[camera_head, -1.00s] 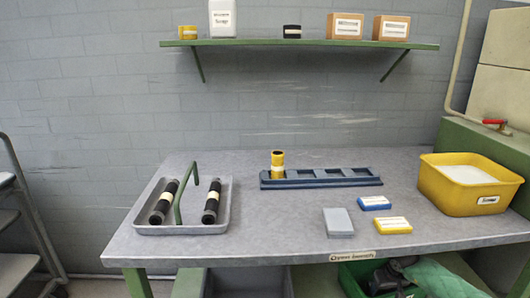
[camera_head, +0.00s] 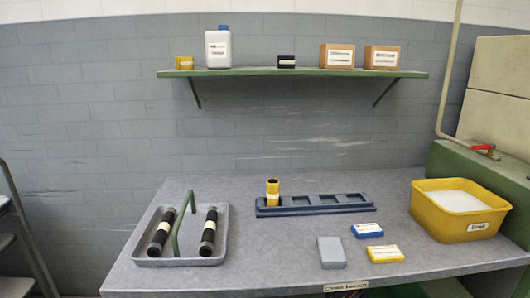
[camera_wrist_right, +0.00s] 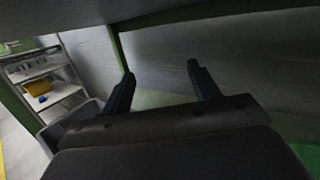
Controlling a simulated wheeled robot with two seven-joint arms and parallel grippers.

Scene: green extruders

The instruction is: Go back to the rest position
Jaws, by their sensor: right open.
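My right gripper (camera_wrist_right: 160,85) shows in the right wrist view with its two dark fingers spread apart and nothing between them. It is below the underside of a table, facing a grey wall. Neither gripper shows in the head view, and my left gripper is in no view. On the table (camera_head: 290,240) a yellow and black cylinder (camera_head: 272,192) stands upright in the left end of a dark blue rack (camera_head: 318,205). The other rack slots look empty. A grey tray (camera_head: 150,261) at the left holds two black cylinders (camera_head: 161,233) with pale bands and has a green handle (camera_head: 181,222).
A yellow bin (camera_head: 436,222) with white contents stands at the right. A grey block (camera_head: 331,252), a blue box (camera_head: 367,230) and a yellow box (camera_head: 385,253) lie near the front. A green wall shelf (camera_head: 300,73) holds a white jug (camera_head: 218,49), cartons and small rolls.

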